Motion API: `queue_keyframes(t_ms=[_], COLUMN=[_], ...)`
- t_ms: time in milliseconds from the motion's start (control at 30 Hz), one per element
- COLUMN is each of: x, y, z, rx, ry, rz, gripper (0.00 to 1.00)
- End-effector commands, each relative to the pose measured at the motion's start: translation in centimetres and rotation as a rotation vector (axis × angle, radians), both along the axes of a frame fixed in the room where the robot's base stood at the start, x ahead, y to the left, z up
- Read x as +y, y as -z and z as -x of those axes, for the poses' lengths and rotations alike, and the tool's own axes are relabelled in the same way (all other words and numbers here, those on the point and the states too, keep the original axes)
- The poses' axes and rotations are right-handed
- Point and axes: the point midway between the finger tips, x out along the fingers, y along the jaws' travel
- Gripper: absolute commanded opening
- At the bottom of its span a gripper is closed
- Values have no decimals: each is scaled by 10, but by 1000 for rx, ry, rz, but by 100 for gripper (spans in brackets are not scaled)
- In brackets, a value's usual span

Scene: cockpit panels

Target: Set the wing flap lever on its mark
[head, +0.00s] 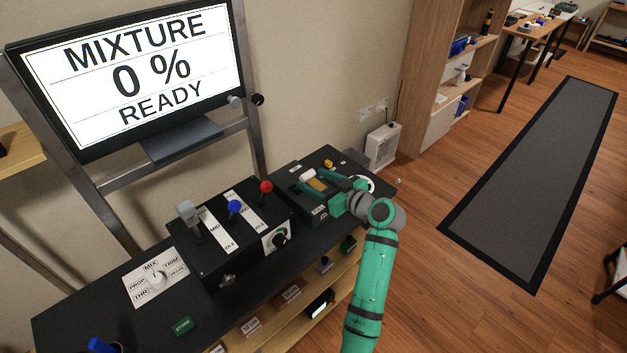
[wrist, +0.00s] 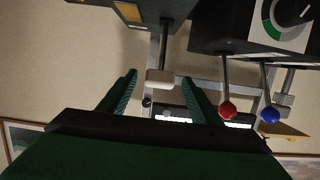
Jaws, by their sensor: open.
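The wing flap lever looks to be the one with the white knob (head: 307,175) on the black box (head: 327,208) at the right end of the desk. In the wrist view its white knob (wrist: 160,78) shows on a thin grey shaft, in line with the gap between my fingertips. An amber patch (head: 318,185) lies on the box beside the lever; I cannot tell whether it is the mark. My gripper (head: 316,179) is open, its teal fingers around or just short of the knob, with no contact visible. The slot is partly hidden by my fingers.
Left of the flap box stands a lever box with grey (head: 187,208), blue (head: 235,207) and red (head: 266,187) knobs. The screen (head: 130,75) reads "MIXTURE 0 % READY". Open floor lies to the right.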

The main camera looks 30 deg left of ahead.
Motion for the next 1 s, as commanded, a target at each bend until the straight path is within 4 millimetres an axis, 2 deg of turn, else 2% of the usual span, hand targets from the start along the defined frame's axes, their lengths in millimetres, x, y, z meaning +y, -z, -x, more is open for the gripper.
queue_keyframes(t_ms=[300, 500, 700, 1000], x=[-54, -78, -86, -86], y=[-14, -20, -22, -22], z=[21, 30, 34, 34], rx=[1, 0, 2, 2], ry=[2, 2, 0, 0], rz=[1, 2, 2, 2], gripper=[58, 58, 58, 58])
